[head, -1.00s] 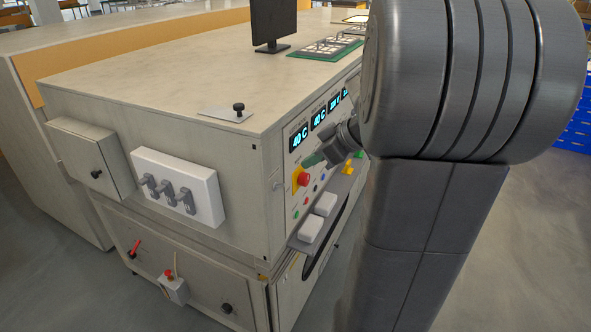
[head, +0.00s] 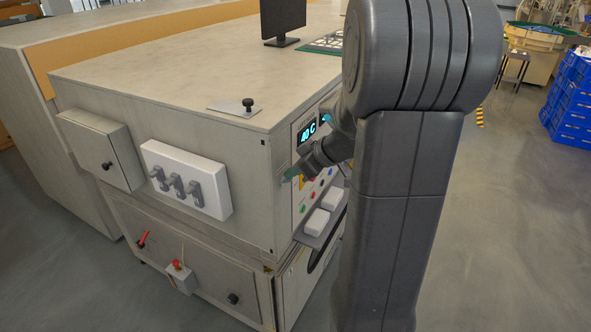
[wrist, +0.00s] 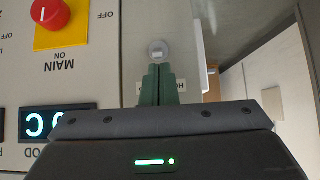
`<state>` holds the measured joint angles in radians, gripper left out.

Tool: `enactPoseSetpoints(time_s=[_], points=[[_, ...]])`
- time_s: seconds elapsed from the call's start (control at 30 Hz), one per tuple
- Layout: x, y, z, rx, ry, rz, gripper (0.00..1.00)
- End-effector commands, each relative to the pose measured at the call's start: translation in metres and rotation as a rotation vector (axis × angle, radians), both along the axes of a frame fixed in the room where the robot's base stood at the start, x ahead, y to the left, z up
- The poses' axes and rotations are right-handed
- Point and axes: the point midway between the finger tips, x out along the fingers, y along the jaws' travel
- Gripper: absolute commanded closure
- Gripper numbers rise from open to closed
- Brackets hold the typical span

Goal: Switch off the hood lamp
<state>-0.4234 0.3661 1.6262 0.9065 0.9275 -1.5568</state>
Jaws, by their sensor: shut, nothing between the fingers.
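In the wrist view a small round silver switch (wrist: 157,50) with a pale centre sits on the panel. My gripper (wrist: 159,72) has its green fingers shut together and empty, their tips just below the switch in the picture. I cannot tell whether they touch it. A white label (wrist: 210,87) beside the fingers is partly covered; only "HO" can be read. In the head view my gripper (head: 287,177) is at the left edge of the control panel and hides the switch. The hood lamp itself is not identifiable.
A red main button (wrist: 51,13) on a yellow plate (wrist: 62,36) is left of the fingers in the wrist view, above a lit display (wrist: 45,124). In the head view, white boxes (head: 317,222) stand on a ledge below the panel. Open floor (head: 500,230) lies right.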

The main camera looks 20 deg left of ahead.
Motion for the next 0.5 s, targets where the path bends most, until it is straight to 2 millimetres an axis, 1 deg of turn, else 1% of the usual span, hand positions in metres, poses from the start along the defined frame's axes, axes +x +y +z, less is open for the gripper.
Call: enactPoseSetpoints(time_s=[0.37, 0.5], points=[[0.0004, -0.0021, -0.0054, 0.033, -0.003, -0.002, 1.00], [0.0004, -0.0026, -0.0031, 0.046, -0.005, -0.001, 1.00]])
